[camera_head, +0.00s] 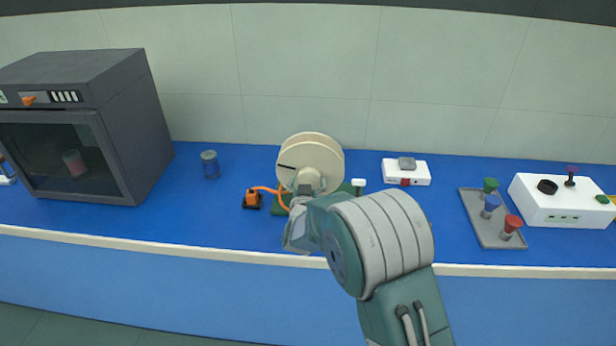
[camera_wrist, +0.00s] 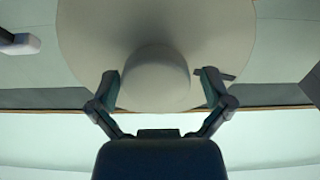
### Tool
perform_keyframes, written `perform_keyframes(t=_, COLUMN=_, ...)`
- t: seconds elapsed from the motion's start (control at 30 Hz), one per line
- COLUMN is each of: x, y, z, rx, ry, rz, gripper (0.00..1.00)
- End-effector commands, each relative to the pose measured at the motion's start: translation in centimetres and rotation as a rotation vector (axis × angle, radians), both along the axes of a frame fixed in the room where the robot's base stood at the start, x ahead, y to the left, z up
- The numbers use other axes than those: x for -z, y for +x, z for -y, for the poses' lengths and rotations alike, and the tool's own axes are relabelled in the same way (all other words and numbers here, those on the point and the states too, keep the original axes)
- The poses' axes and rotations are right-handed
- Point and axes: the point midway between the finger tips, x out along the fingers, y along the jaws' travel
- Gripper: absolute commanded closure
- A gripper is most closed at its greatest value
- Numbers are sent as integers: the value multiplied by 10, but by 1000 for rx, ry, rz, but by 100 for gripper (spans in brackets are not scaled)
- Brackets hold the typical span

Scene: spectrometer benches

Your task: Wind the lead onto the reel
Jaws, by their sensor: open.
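The cream reel (camera_head: 312,152) stands upright on a green base on the blue bench, with a dark mark at the left of its face. The orange lead (camera_head: 268,189) runs from an orange-and-black block (camera_head: 252,199) to the reel's lower left; its far end is hidden. In the wrist view the reel's disc (camera_wrist: 95,35) fills the upper middle, with a round hub (camera_wrist: 155,75) at its centre. My gripper (camera_wrist: 160,77) is open, its fingers on either side of the hub. I cannot tell whether they touch it. In the head view my arm covers the reel's lower front.
A white-topped post (camera_head: 358,183) stands right of the reel. A white box (camera_head: 406,172), a grey tray (camera_head: 482,230) with coloured knobs and a white console (camera_head: 560,205) are right. Bare bench lies between them.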

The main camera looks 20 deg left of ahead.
Motion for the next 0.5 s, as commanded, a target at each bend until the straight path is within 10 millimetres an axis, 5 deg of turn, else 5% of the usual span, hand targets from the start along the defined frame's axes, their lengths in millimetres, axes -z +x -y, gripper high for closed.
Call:
perform_keyframes(t=0.47, x=0, y=17, z=-4, rx=-1, ry=1, rz=0, gripper=0)
perform_keyframes(t=0.5, x=0, y=17, z=-4, rx=-1, ry=0, rz=0, gripper=13)
